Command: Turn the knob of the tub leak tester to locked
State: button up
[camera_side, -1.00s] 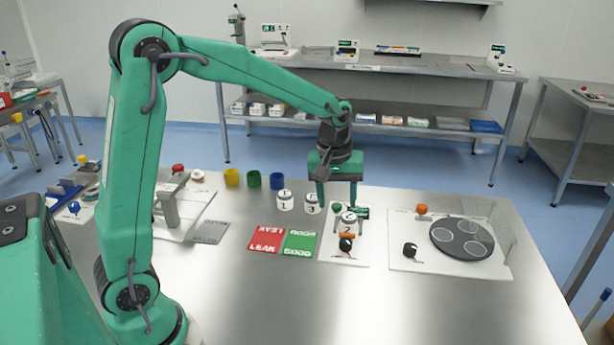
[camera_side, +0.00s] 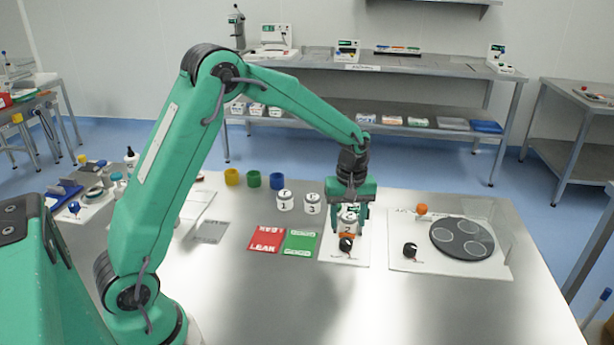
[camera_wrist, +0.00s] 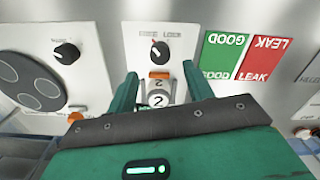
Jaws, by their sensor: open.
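The tub leak tester is a white panel (camera_side: 335,254) with a black knob (camera_side: 346,245) at its front. In the wrist view the knob (camera_wrist: 160,52) has a white pointer mark and small lettering beyond it, too blurred to read surely. An orange part (camera_wrist: 160,74) lies between the knob and a white tub marked 2 (camera_wrist: 157,99). My gripper (camera_side: 348,222) is open around or just above this tub, its fingers at either side; I cannot tell whether they touch it. In the wrist view the knob lies beyond the fingertips of my gripper (camera_wrist: 160,84).
Red LEAK (camera_side: 265,240) and green GOOD (camera_side: 299,243) mats lie left of the tester. Tubs 1 (camera_side: 285,201) and 3 (camera_side: 312,204) stand behind them. At right is another panel (camera_side: 440,268) with a black knob and grey disc (camera_side: 461,238).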

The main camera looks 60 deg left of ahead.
aim_at(346, 241)
jog(key=shift+f, duration=3.3)
jog(key=c, duration=1)
